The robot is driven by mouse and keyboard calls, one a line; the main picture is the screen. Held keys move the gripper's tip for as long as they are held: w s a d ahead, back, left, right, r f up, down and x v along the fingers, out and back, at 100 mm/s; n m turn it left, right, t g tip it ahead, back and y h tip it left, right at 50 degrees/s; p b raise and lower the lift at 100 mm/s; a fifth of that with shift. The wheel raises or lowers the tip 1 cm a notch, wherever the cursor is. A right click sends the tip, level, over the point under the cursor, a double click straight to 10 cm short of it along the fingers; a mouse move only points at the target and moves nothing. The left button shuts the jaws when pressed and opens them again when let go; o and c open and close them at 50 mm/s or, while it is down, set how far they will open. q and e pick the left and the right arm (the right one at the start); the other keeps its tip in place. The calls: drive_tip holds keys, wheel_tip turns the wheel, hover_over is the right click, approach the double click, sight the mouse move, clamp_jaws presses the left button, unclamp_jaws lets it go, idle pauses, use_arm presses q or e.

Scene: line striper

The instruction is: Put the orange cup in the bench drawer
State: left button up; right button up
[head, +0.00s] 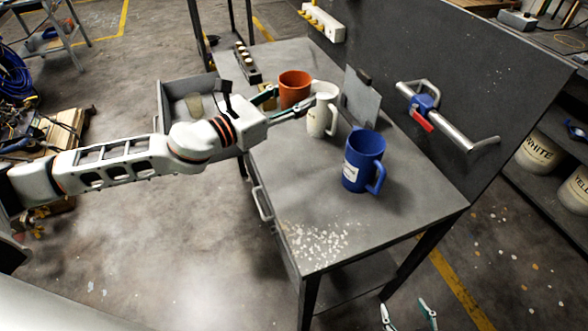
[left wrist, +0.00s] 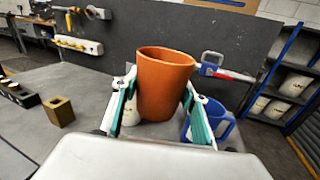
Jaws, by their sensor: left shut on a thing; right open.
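The orange cup (head: 295,88) is upright between the fingers of my left gripper (head: 290,98), which is shut on it. The left wrist view shows the cup (left wrist: 163,85) with a green-padded finger on each side. I cannot tell whether its base touches the bench (head: 330,222). A bench drawer (head: 186,84) stands open at the bench's left side, behind my left arm, with a small tan thing visible inside. My right gripper (head: 409,316) is open and empty at the bottom edge of the head view, low beside the bench.
A white mug (head: 321,118) stands close right of the orange cup, and a blue mug (head: 364,160) stands nearer. A clipboard-like plate (head: 361,98) stands behind them. A dark block with several sockets (head: 247,62) lies at the far left. The bench's front is clear except for pale flecks.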

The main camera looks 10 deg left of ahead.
drive_tip(key=shift+a, duration=0.1)
use_arm(q)
drive_tip(key=shift+f, duration=0.2)
wheel_tip(320, 180, down, 15)
drive_tip(key=shift+r+b, duration=0.2)
drive_tip(key=shift+b, duration=0.25)
drive_tip(key=shift+f+b, duration=0.3)
drive_tip(key=shift+f, duration=0.3)
wheel_tip(320, 180, down, 3)
drive_tip(key=b, duration=0.2)
drive_tip(key=shift+f+b, duration=0.15)
drive_tip(key=shift+b, duration=0.15)
drive_tip(key=shift+f, duration=0.2)
drive_tip(key=shift+r, duration=0.15)
use_arm(e)
drive_tip(key=shift+w+a+f+t+y, duration=0.2)
drive_tip(key=shift+w+a+f, duration=0.1)
drive_tip(key=shift+a, duration=0.25)
drive_tip(key=shift+w+a+f+t+y, duration=0.1)
drive_tip(key=shift+w+a+f+y, duration=0.15)
drive_tip(key=shift+a, duration=0.25)
